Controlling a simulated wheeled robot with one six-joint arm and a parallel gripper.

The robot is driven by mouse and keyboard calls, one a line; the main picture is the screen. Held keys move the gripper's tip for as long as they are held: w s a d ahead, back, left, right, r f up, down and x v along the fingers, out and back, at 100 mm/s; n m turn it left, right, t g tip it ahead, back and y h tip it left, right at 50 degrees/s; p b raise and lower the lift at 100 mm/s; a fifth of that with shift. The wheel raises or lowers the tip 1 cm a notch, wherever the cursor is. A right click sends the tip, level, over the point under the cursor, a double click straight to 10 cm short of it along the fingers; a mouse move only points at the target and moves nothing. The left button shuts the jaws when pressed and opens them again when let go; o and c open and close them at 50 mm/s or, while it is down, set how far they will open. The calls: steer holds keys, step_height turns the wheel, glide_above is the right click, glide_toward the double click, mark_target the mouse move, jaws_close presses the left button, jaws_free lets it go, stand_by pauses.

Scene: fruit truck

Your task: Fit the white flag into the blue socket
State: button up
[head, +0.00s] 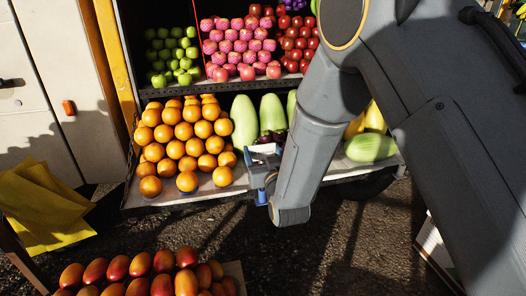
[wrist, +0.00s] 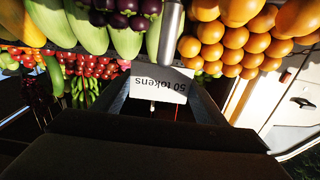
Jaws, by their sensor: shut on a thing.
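The white flag (wrist: 158,86) is between the fingers of my gripper (wrist: 158,106) in the wrist view. It reads "50 tokens" upside down. My gripper (head: 263,166) is shut on the flag and is at the front edge of the fruit shelf in the head view, right of the oranges. The flag shows there only as a small pale patch (head: 264,149). I cannot make out the blue socket for certain. A small blue patch (head: 187,192) shows under a front orange, left of my gripper, but I cannot tell whether it is the socket.
Stacked oranges (head: 187,140) stand left of my gripper, and pale green gourds (head: 244,122) and dark purple fruit stand behind it. Red and pink fruit fill the upper shelf. A crate of mangoes (head: 140,277) stands in front. Open asphalt (head: 300,255) lies below the shelf.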

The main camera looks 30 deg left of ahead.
steer(key=shift+f+b, duration=0.9)
steer(key=shift+f, duration=0.55)
steer(key=o, duration=1.2)
steer(key=shift+c, duration=0.2)
steer(key=shift+s, duration=0.1)
steer(key=v, duration=0.7)
steer(key=shift+s+d+b, duration=0.15)
steer(key=shift+d+b, duration=0.1)
steer(key=shift+b, duration=0.15)
